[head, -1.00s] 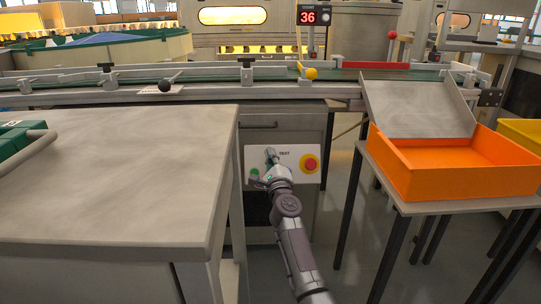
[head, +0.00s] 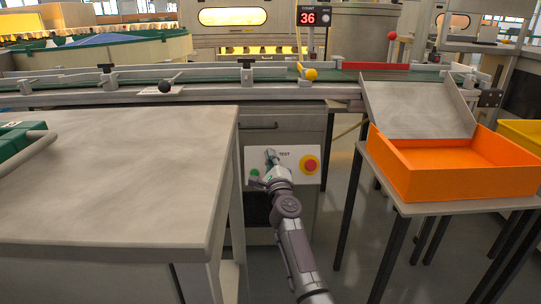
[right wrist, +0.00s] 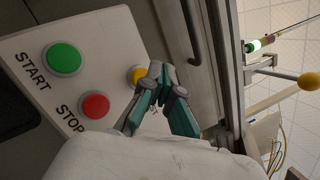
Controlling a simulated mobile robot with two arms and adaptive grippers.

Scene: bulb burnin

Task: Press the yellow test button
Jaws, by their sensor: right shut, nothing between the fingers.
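The yellow test button (right wrist: 136,75) shows in the right wrist view on a pale control panel (right wrist: 28,52), partly hidden behind my gripper. My right gripper (right wrist: 160,78) is shut and empty, its tips right beside the button in the picture; I cannot tell whether they touch it. In the head view my right gripper (head: 271,157) is in front of the panel (head: 292,152) below the conveyor, covering the yellow button near the TEST label. My left gripper is not in view.
The panel also has a green START button (right wrist: 64,58) and a red STOP button (right wrist: 95,105) close to my gripper. A grey table (head: 110,180) stands to the left. An orange bin (head: 430,180) is on a stand at the right. A conveyor (head: 200,90) runs above the panel.

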